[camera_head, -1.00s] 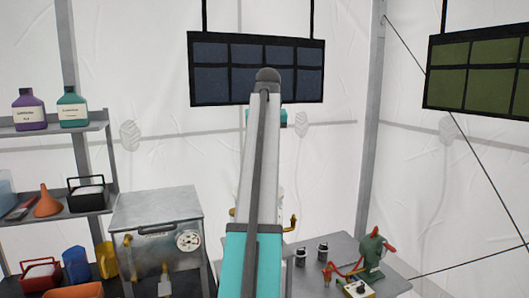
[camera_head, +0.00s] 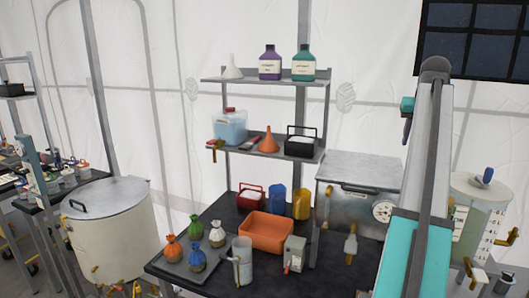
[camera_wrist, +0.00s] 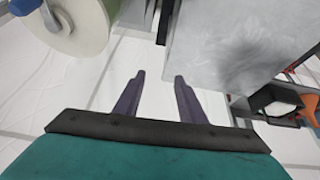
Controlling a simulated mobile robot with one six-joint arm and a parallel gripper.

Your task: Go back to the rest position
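My arm stands raised at the right of the head view. The teal and dark end of my gripper (camera_head: 406,120) shows beside the upper arm, mostly hidden behind it. In the wrist view my gripper (camera_wrist: 159,78) has two dark purple fingers spread apart, with nothing between them. Pale floor or tent wall shows through the gap. The grey metal box with a gauge (camera_head: 360,170) is close by; its grey top (camera_wrist: 220,45) fills the upper right of the wrist view.
A black table (camera_head: 225,205) holds an orange tray (camera_head: 266,232), several small coloured sacks and a clear jug (camera_head: 242,262). A shelf (camera_head: 262,82) with bottles stands behind. A large lidded vat (camera_head: 110,225) is at left, a cream drum (camera_head: 480,215) at right.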

